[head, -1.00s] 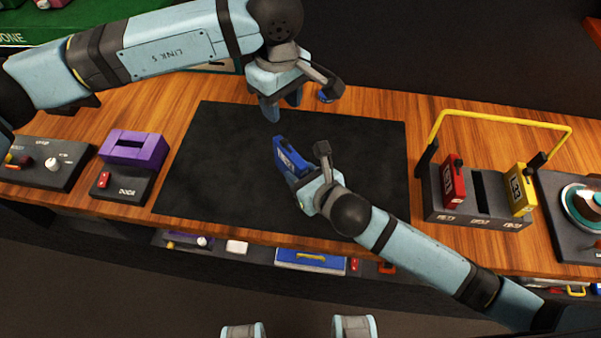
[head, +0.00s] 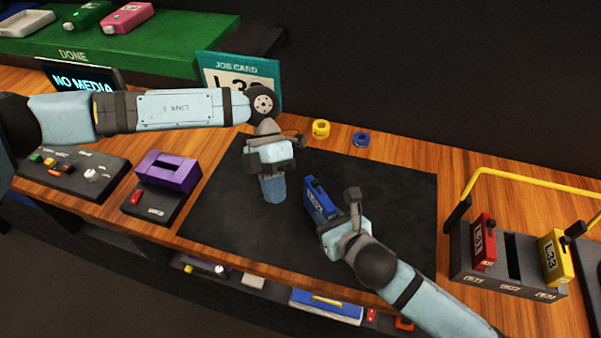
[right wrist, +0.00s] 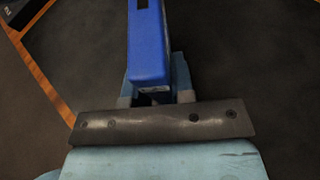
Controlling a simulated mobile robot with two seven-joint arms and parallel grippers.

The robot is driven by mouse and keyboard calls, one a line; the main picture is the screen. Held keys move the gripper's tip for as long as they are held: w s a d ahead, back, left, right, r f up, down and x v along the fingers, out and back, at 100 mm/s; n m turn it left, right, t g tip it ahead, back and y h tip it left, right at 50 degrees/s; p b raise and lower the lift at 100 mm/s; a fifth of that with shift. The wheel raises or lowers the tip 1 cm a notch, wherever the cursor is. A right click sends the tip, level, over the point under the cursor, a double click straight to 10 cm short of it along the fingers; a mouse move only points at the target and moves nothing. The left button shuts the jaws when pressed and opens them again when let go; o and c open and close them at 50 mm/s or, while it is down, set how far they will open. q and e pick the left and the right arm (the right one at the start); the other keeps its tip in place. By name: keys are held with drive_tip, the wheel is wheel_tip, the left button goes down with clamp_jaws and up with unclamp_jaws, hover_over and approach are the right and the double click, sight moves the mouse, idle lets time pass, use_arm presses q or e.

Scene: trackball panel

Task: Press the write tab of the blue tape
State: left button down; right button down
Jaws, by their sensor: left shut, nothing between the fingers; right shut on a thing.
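The blue tape (head: 319,199) is held above the black mat (head: 400,200) by my right gripper (head: 330,222), which is shut on it. In the right wrist view the blue tape (right wrist: 149,45) stands out from between the fingers, with a dark slot near the top of the picture. I cannot make out the write tab. My left gripper (head: 273,190) is shut and empty, to the left of the blue tape, pointing down over the mat. A gap shows between its fingertips and the tape in the head view.
A rack (head: 500,262) at right holds a red tape (head: 483,243) and a yellow tape (head: 553,257) under a yellow bar. A purple device (head: 168,172) stands left of the mat. Yellow (head: 321,128) and blue (head: 361,139) rings lie behind it. A job card (head: 240,75) stands at the back.

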use_arm(q)
drive_tip(key=w+a+f+m+t+h, duration=0.1)
drive_tip(key=w+a+m+h, duration=0.3)
drive_tip(key=m, duration=1.1)
drive_tip(key=w+a+f+m+t+h, duration=0.1)
drive_tip(key=w+a+m+t+h, duration=0.2)
drive_tip(key=w+m+h, duration=0.4)
drive_tip(key=m+h, duration=0.3)
drive_tip(key=m, duration=0.4)
drive_tip(key=shift+w+a+f+m+t+h, duration=0.2)
drive_tip(key=shift+w+a+m+t+h, duration=0.15)
drive_tip(key=shift+a+m+t+h, duration=0.05)
